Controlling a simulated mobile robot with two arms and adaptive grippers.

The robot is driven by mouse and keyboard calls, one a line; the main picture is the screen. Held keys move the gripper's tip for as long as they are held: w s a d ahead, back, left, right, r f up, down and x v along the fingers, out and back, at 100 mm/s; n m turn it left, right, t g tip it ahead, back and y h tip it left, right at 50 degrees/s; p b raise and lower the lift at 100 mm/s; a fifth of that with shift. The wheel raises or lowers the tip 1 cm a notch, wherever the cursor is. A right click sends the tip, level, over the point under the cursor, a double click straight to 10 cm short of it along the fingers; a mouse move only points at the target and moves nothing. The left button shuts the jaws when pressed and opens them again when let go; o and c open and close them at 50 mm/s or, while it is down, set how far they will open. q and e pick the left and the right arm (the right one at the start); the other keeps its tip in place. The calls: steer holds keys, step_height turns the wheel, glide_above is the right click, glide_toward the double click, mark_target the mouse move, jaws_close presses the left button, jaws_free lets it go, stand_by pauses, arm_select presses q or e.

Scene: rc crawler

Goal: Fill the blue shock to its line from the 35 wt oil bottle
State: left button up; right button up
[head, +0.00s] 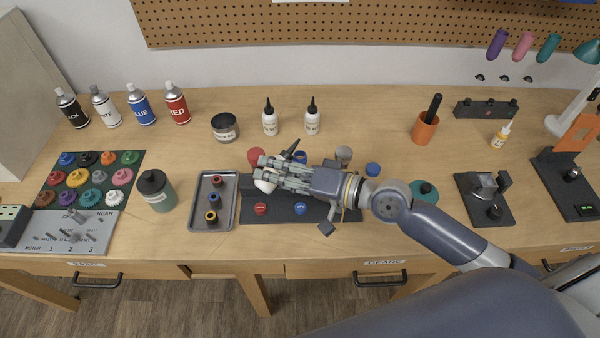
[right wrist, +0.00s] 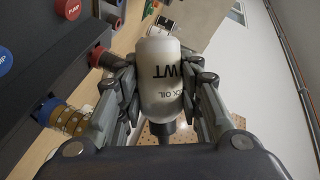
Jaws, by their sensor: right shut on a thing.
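My right gripper (head: 275,178) is shut on a white oil bottle (head: 265,187) above the dark shock stand (head: 335,213). In the right wrist view, the gripper (right wrist: 162,85) holds the bottle (right wrist: 160,75) by its sides. Its label shows "WT" and part of "OCK OIL"; the number is hidden. Its black nozzle (head: 292,147) points up and away in the head view. A clear amber cylinder with a blue ring, seemingly the blue shock (right wrist: 65,118), stands beside the bottle, apart from it. Its fill line cannot be made out. My left gripper is not in view.
Two similar bottles (head: 270,120) (head: 312,120) stand behind. The stand has a red pump button (head: 261,208) and a blue one (head: 301,208). A grey tray (head: 226,218) is left of it, a blue cap (head: 373,170) at its right.

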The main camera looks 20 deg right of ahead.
mark_target(291, 160)
steer(key=n+p, duration=0.1)
steer(key=p, duration=0.1)
steer(key=w+d+r+n+h+p, duration=0.1)
steer(key=p, duration=0.2)
steer(key=d+r+n+h+p, duration=0.1)
steer(key=n+p, duration=0.1)
steer(key=p, duration=0.1)
steer(key=shift+w+d, duration=0.25)
steer(key=shift+d+n+h+p, duration=0.2)
steer(key=shift+n+h+p, duration=0.1)
steer(key=shift+p, duration=0.15)
steer(key=shift+f, duration=0.15)
steer(key=shift+w, duration=0.1)
